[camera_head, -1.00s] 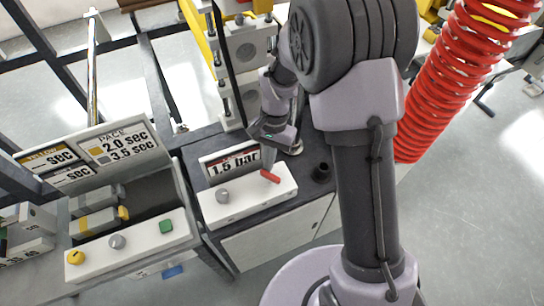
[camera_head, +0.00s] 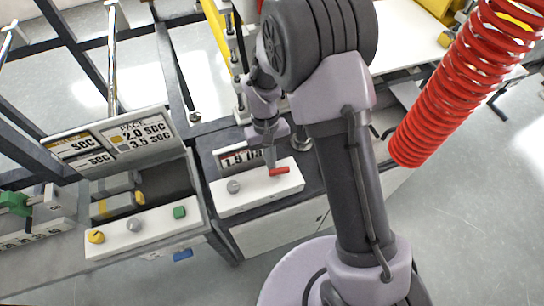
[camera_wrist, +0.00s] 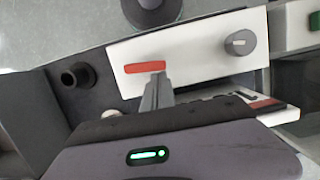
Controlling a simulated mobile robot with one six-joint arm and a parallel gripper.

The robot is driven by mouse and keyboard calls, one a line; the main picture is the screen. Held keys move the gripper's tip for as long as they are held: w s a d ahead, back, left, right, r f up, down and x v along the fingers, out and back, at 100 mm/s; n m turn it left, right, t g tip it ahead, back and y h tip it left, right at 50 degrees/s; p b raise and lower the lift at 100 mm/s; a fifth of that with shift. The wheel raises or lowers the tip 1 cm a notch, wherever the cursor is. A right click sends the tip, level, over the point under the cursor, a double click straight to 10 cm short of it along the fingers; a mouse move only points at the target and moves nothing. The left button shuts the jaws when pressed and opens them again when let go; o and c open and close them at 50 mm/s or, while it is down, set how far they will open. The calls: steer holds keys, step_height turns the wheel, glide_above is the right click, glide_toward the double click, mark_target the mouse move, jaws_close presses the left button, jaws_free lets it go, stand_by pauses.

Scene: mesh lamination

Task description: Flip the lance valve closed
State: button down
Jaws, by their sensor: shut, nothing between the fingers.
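The lance valve shows as a red lever (camera_head: 279,171) on top of a white control box (camera_head: 262,190). The lever lies about parallel to the box's long side. In the wrist view the red lever (camera_wrist: 144,67) is near the left end of the white box (camera_wrist: 190,52). My gripper (camera_head: 270,163) is shut and empty, its tips pointing down at the lever's left end. In the wrist view my gripper (camera_wrist: 158,80) is right beside the lever; I cannot tell whether they touch.
A grey knob (camera_head: 233,187) sits on the same box. A "1.5 bar" sign (camera_head: 237,157) stands behind it, partly hidden by my arm. A dark round socket (camera_wrist: 77,75) is beside the box. A second panel (camera_head: 140,230) with yellow, grey and green controls is at left.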

mark_target(273, 171)
steer(key=shift+s+a+n, duration=0.1)
steer(key=shift+s+n, duration=0.05)
steer(key=shift+n, duration=0.25)
stand_by(0.3)
step_height(273, 171, up, 3)
steer(key=shift+r+p, duration=0.1)
steer(key=shift+p, duration=0.6)
steer(key=shift+s+d+r, duration=0.2)
steer(key=shift+s+r, duration=0.15)
steer(key=shift+s, duration=0.25)
steer(key=s+d+r, duration=0.1)
steer(key=s+d, duration=0.2)
steer(key=s, duration=1.1)
steer(key=shift+d+p, duration=0.3)
steer(key=shift+d, duration=0.1)
steer(key=shift+s, duration=0.1)
